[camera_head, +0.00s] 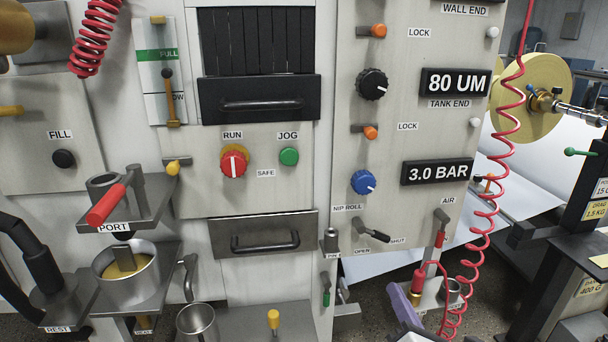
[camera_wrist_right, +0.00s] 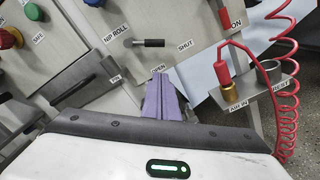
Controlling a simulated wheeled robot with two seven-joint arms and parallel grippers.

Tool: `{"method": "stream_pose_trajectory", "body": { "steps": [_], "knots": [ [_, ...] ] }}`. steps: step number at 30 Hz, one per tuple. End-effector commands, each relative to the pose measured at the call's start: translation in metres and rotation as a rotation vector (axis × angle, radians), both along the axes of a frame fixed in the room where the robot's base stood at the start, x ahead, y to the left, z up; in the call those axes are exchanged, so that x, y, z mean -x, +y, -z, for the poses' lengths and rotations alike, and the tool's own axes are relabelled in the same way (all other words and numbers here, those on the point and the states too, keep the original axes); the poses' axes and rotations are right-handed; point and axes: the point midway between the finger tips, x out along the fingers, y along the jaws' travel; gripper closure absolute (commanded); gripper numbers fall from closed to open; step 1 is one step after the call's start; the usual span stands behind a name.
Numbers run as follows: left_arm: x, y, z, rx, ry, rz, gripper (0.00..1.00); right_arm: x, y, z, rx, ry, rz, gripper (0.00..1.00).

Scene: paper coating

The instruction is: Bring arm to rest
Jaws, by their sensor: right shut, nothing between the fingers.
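My right gripper (camera_head: 403,305) shows at the bottom edge of the head view, as purple fingers on a pale body. In the right wrist view its purple fingers (camera_wrist_right: 165,100) are together, with nothing between them. They point at the lower panel, under the black-handled nip roll lever (camera_wrist_right: 148,43). I cannot tell how far they are from the panel. My left gripper is not in view.
A red coiled hose (camera_head: 487,215) hangs to the right of my right gripper. A bracket (camera_wrist_right: 250,92) labelled AIR IN holds a red and brass fitting (camera_wrist_right: 224,78). A steel cup (camera_head: 197,322) and a pot (camera_head: 127,273) stand at the lower left.

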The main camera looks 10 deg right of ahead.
Motion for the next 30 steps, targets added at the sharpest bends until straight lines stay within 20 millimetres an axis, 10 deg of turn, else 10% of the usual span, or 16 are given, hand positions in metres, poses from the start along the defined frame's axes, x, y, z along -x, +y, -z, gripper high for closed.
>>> {"method": "stream_pose_trajectory", "body": {
  "steps": [9,18,30],
  "knots": [
    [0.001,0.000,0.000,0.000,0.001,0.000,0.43,0.139,0.040,0.114,-1.363,0.404,0.268,1.00],
    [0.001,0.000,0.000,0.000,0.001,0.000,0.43,0.248,0.092,0.149,-2.266,0.621,0.706,1.00],
    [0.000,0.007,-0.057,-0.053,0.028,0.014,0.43,0.263,0.095,0.091,-2.349,0.643,0.835,1.00]
  ]
}}
